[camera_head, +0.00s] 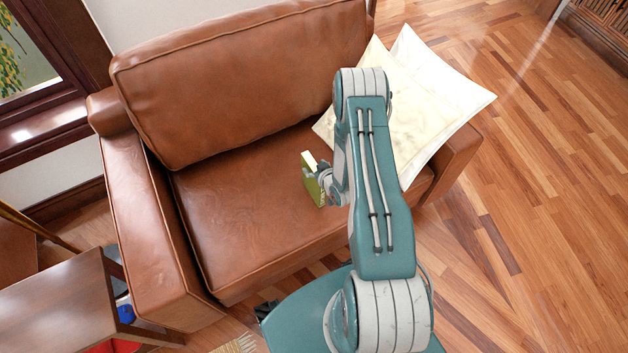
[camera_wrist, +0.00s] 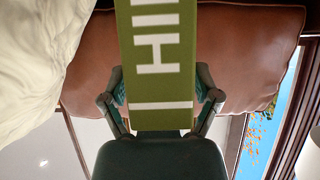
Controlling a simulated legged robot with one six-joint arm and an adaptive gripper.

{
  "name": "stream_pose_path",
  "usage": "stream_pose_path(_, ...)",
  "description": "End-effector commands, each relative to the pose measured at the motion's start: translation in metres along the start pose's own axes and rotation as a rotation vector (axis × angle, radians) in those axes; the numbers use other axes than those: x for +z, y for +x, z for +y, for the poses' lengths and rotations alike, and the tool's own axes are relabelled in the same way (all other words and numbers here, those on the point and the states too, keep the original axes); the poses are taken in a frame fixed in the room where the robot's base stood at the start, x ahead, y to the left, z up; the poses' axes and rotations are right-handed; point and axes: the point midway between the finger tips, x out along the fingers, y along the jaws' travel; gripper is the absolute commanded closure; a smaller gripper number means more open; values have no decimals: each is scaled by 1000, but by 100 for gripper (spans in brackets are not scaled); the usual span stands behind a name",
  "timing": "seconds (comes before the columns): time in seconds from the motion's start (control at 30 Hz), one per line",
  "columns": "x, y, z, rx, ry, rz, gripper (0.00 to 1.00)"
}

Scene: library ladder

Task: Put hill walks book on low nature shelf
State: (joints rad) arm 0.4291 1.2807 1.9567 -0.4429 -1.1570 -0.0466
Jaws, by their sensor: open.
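The hill walks book (camera_head: 311,188) is green with pale page edges and is upright at the sofa seat in the head view. Whether it touches the seat is unclear. In the wrist view its green spine (camera_wrist: 157,60) fills the middle, with white letters starting "HIL". My gripper (camera_head: 322,172) is right at the book, partly hidden by my arm in the head view. In the wrist view my gripper (camera_wrist: 162,98) is open, with one finger on each side of the spine. The fingertips are partly hidden by the book. No low nature shelf is identifiable.
The brown leather sofa (camera_head: 235,240) surrounds the book with its backrest and arms. Cream cushions (camera_head: 440,100) lie at its right end. A low wooden table (camera_head: 60,300) stands at lower left. Slatted wooden furniture (camera_head: 600,30) is at upper right; wooden floor (camera_head: 540,200) is clear.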

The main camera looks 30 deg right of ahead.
Motion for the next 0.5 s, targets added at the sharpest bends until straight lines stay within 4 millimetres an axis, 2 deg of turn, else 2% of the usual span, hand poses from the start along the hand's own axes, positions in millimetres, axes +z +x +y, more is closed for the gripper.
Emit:
stream_pose_path(0.03,0,0,0,0,0,0,29)
stream_pose_path(0.07,0,0,0,0,0,0,42)
stream_pose_path(0.1,0,0,0,0,0,0,60)
stream_pose_path(0.2,0,0,0,0,0,0,100)
stream_pose_path(0.5,-1,0,0,0,0,1,100)
